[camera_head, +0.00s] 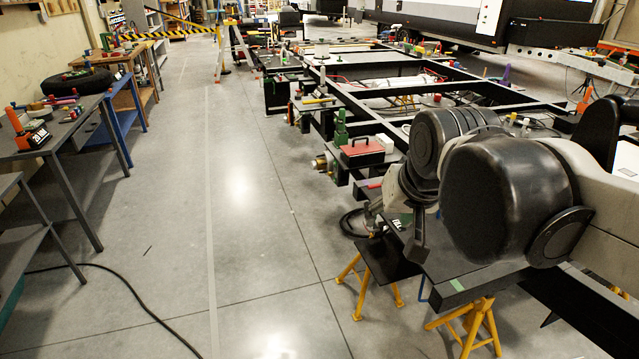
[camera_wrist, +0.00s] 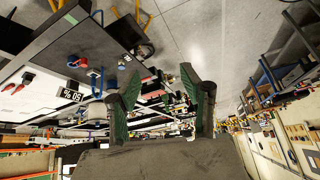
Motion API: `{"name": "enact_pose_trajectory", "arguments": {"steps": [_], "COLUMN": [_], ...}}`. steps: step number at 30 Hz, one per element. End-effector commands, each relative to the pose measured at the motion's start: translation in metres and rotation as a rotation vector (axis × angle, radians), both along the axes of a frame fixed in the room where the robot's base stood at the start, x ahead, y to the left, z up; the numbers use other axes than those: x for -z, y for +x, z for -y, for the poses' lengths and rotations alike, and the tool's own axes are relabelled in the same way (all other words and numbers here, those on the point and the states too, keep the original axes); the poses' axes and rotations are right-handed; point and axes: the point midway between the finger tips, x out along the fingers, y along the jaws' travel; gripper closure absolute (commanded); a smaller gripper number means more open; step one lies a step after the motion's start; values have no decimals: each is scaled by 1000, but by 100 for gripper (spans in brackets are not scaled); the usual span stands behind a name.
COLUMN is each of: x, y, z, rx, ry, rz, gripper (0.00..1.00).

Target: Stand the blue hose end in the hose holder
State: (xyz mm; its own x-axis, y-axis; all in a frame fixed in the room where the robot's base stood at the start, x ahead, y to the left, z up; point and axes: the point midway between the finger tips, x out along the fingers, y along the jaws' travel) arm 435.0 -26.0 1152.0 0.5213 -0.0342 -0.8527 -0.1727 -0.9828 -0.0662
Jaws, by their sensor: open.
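In the wrist view my gripper (camera_wrist: 161,72) is open, with its two green-faced fingers apart and nothing between them. In the head view the gripper end of my arm (camera_head: 418,240) hangs over the near end of the chassis, partly hidden by my own arm links. A small blue piece (camera_wrist: 127,58) lies on a dark surface to the left of the fingers in the wrist view. I cannot tell whether it is the blue hose end. I cannot make out the hose holder for certain in either view.
A black platform on yellow stands (camera_head: 361,283) is at the near chassis end. A black case with a red top (camera_head: 362,152) sits on the chassis edge. A workbench (camera_head: 62,126) stands at left. The grey floor aisle (camera_head: 240,190) between is mostly clear.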

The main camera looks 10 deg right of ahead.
Motion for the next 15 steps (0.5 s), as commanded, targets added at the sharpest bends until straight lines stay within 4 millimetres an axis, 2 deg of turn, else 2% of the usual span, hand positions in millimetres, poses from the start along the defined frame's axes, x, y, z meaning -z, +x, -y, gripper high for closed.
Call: {"name": "enact_pose_trajectory", "arguments": {"steps": [1, 6, 10, 15], "x": [11, 39, 51, 55], "y": [-16, -49, -62, -66], "z": [-7, -20, -25, -27], "rx": [-35, -123, -160, -174], "ry": [-13, -51, -67, -74], "rz": [12, 48, 63, 70], "gripper": [59, 59, 59, 59]}}
